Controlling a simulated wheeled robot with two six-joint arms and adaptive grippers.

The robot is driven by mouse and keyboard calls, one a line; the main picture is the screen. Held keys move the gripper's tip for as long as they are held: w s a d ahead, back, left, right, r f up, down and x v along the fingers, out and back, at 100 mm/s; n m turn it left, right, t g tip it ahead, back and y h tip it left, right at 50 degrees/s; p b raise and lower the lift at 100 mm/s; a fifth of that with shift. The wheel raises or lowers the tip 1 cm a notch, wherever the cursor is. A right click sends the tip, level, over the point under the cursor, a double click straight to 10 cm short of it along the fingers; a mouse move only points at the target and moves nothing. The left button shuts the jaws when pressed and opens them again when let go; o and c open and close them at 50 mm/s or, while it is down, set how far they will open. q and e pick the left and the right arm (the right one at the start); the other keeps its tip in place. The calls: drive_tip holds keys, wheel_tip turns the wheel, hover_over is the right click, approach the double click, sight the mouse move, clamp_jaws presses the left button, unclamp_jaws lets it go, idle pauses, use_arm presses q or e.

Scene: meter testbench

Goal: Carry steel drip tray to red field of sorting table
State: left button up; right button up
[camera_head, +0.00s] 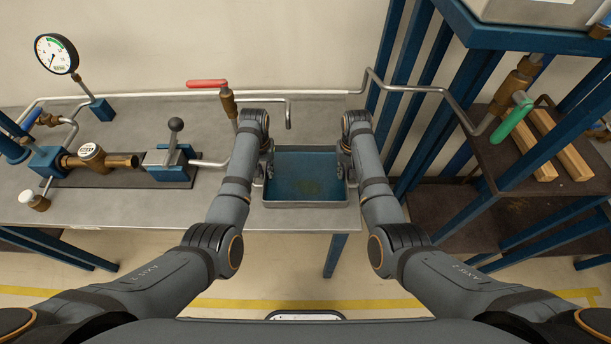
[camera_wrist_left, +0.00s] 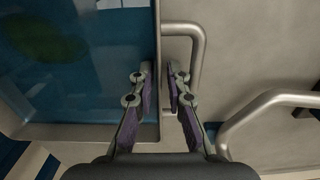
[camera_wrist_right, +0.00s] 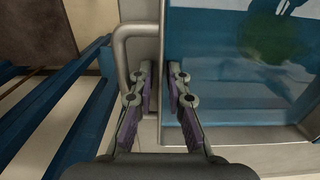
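The steel drip tray (camera_head: 306,204) sits at the front right of the grey bench. Its inside looks blue with a murky greenish patch, and a bent bar handle shows at each side. My left gripper (camera_head: 264,172) is at its left side and my right gripper (camera_head: 348,172) at its right side. In the left wrist view, the partly open fingers (camera_wrist_left: 160,77) stand either side of the tray's rim, beside the handle (camera_wrist_left: 201,50). The right wrist view shows the same, with fingers (camera_wrist_right: 160,77) beside the other handle (camera_wrist_right: 119,50). Contact is unclear. No red field is visible.
Left on the bench (camera_head: 225,195) are a pressure gauge (camera_head: 56,54), a brass meter (camera_head: 92,157) and a black-knobbed lever (camera_head: 175,125). A red-handled valve (camera_head: 207,83) and pipes stand behind the tray. A blue-framed rack (camera_head: 480,110) rises close on the right.

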use_arm(q)
clamp_jaws()
use_arm(e)
clamp_jaws()
use_arm(q)
drive_tip(key=shift+r, duration=0.1)
